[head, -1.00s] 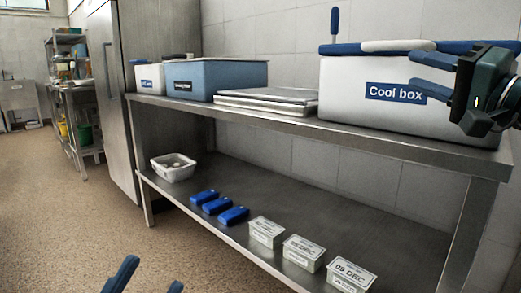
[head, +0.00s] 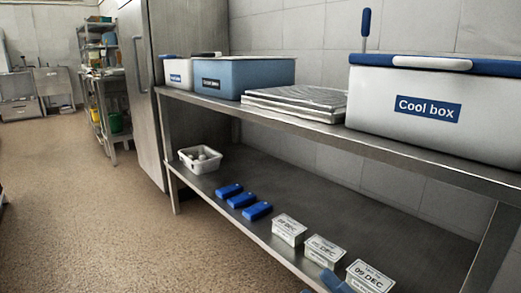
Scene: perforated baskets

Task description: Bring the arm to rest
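Two blue fingertips of my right gripper (head: 322,284) show at the bottom edge, in front of the dated tubs. Most of that gripper is cut off by the frame, so I cannot tell whether it is open or shut. My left gripper is out of view. The task names no object.
A steel table holds a cool box (head: 420,108), a stack of flat metal lids (head: 295,102), a blue bin (head: 245,76) and a small white box (head: 178,72). Its lower shelf holds a white basket (head: 200,160), blue blocks (head: 242,200) and dated tubs (head: 325,250). Open floor lies left.

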